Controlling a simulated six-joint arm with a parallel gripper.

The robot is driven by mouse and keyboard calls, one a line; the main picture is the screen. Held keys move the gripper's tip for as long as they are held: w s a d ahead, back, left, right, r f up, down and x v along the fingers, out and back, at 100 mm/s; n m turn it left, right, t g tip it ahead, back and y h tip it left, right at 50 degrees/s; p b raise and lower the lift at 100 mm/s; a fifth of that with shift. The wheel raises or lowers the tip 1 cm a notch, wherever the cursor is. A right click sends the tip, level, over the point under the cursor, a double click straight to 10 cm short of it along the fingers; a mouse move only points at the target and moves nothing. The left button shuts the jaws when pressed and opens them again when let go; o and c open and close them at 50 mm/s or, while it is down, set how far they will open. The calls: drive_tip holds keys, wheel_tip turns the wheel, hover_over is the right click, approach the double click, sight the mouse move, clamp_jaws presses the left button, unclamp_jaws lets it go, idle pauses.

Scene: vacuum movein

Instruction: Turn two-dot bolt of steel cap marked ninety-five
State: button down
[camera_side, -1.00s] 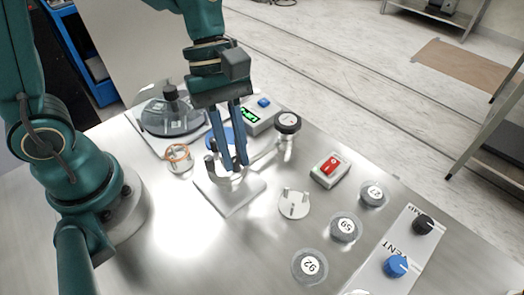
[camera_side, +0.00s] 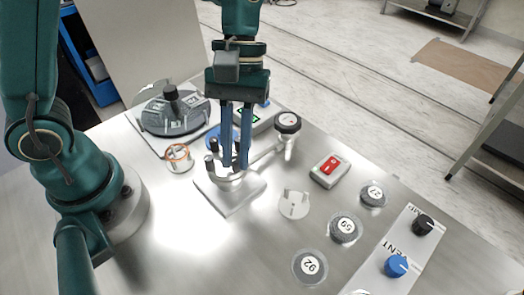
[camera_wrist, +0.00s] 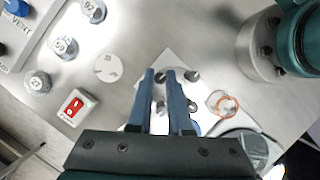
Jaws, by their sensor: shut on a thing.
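My gripper (camera_side: 235,166) points straight down over a small steel fitting (camera_side: 224,180) on a pale square plate (camera_side: 238,203). The fitting carries several upright bolts with dark tops, such as one left of my fingers (camera_side: 211,143). In the wrist view, my fingertips (camera_wrist: 160,74) close on a small dark bolt (camera_wrist: 160,78), with another bolt (camera_wrist: 193,76) just to the right. Dot marks on the bolts are too small to read. No marking ninety-five is legible on the fitting. A round gauge (camera_side: 288,123) joins it by a side tube.
Round numbered caps (camera_side: 345,228) stand at the right, beside a panel with a black knob (camera_side: 423,224) and blue knob (camera_side: 396,266). A copper ring (camera_side: 177,153) sits left. The front metal table is clear.

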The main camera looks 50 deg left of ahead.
drive_tip(key=shift+m, duration=0.4)
drive_tip(key=c, duration=0.8)
unclamp_jaws()
drive_tip(key=shift+c, duration=0.2)
drive_tip(key=shift+v, duration=2.6)
